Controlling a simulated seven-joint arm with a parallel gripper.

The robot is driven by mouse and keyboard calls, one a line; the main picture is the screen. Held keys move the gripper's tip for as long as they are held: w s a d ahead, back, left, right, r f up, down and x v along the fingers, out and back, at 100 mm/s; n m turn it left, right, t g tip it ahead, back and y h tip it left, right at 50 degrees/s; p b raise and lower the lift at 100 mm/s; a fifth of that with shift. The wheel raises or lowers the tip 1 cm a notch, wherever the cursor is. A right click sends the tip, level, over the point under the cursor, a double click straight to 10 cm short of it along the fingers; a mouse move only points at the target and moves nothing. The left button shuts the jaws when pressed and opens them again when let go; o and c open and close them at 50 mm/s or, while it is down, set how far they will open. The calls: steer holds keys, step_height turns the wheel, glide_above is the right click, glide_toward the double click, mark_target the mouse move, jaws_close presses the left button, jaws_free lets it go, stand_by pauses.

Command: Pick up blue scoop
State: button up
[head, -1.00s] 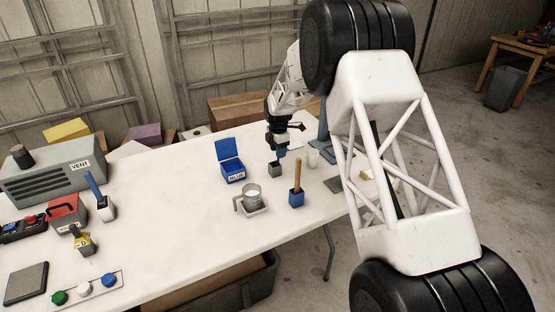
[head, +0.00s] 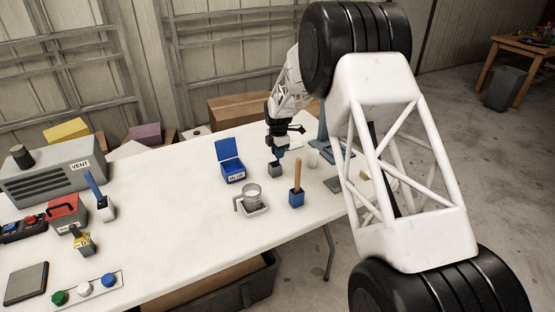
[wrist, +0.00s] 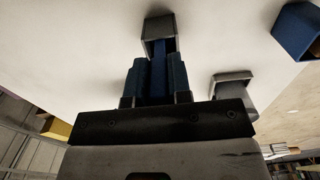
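My gripper (head: 279,153) is at the far side of the white table, pointing down over a small grey holder (head: 275,170). In the wrist view, a narrow blue handle (wrist: 160,75), which looks like the blue scoop's, lies between the two fingers of my gripper (wrist: 159,78). The fingers sit close on both sides with no clear gap, so they look shut on it. The handle's far end goes into the grey holder (wrist: 159,32). The scoop's lower part is hidden there.
Another blue handle (head: 93,186) leans in a white holder at left. The table's middle left is clear.

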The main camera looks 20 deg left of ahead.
jaws_close()
steer(key=shift+r, duration=0.15)
step_height(320, 180, up, 10)
steer(key=shift+f, duration=0.15)
stand_by(0.4)
stand_by(0.5)
steer(key=s+a, duration=0.3)
steer(key=a, duration=0.5)
steer(key=s+a, duration=0.3)
steer(key=a, duration=0.5)
steer(key=shift+s+a+f, duration=0.2)
steer(key=shift+s+a, duration=0.15)
steer(key=shift+s, duration=0.05)
steer(key=shift+f, duration=0.15)
